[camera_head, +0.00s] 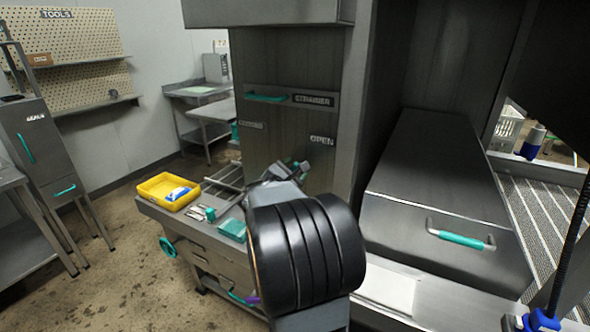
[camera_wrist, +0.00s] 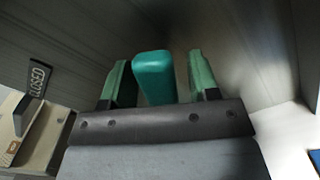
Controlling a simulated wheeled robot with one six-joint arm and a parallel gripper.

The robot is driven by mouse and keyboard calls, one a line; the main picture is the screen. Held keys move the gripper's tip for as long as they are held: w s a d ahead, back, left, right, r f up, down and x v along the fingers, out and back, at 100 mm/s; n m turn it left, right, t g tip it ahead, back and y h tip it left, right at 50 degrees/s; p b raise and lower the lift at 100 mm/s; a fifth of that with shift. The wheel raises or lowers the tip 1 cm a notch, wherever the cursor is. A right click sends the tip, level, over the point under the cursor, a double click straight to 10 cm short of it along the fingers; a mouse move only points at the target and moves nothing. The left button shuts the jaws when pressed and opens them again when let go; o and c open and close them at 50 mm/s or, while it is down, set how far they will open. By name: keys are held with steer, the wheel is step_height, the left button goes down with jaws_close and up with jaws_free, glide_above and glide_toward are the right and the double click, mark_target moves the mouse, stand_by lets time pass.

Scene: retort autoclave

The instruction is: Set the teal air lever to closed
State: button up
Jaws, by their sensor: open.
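The teal air lever (camera_wrist: 153,75) stands between the two green fingers of my gripper (camera_wrist: 158,82) in the wrist view. The fingers are open, with a visible gap on each side of the lever. A dark sign reading CLOSED (camera_wrist: 38,77) is on the panel to the left in the wrist view. In the head view my gripper (camera_head: 297,170) is in front of the steel cabinet, below an OPEN label (camera_head: 322,140). My black arm link covers much of this area. I cannot make out the lever's full outline in the head view.
A teal handle (camera_head: 266,97) is higher on the cabinet. A yellow bin (camera_head: 168,190) and small tools lie on the bench at left. A large steel lid with a teal handle (camera_head: 461,239) is to the right. The floor (camera_head: 100,250) at left is clear.

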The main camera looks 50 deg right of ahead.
steer(key=shift+d, duration=0.4)
jaws_close()
stand_by(0.4)
